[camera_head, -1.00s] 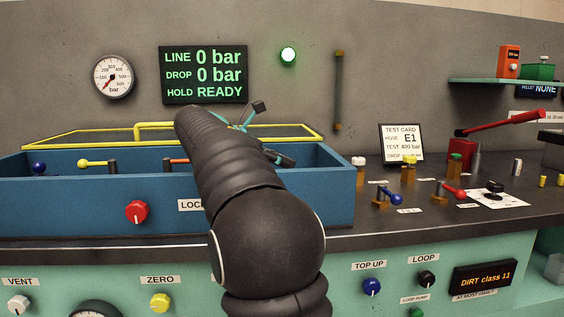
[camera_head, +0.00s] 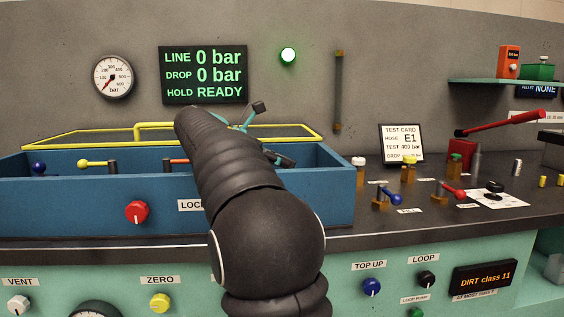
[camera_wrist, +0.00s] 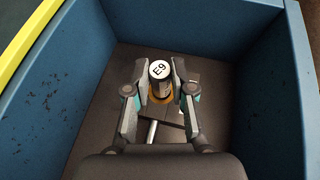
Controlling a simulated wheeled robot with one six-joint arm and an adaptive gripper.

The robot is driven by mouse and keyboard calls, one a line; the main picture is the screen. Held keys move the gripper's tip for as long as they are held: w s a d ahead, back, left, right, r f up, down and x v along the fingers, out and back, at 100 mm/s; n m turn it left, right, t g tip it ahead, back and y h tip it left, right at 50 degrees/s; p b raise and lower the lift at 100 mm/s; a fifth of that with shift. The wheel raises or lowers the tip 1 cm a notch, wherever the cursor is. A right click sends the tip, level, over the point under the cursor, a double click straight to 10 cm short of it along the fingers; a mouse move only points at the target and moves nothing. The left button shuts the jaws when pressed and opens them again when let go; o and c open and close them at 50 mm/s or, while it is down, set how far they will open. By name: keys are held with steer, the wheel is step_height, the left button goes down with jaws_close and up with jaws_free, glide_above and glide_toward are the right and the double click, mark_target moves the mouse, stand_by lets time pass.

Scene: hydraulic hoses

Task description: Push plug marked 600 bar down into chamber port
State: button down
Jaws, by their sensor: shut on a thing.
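The chamber's walls stand close around my gripper, and its yellow-framed lid (camera_head: 85,142) is up at the back. A silver rod (camera_wrist: 152,132) lies below the plug. Levers and a test card (camera_head: 401,144) reading E1 stand to the right. The display (camera_head: 203,75) shows 0 bar and READY.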

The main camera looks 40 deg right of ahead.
steer(key=shift+f, duration=0.8)
steer(key=c, duration=0.9)
jaws_free()
steer(key=v, duration=1.2)
steer(key=shift+r, duration=0.15)
steer(key=shift+s+d, duration=0.1)
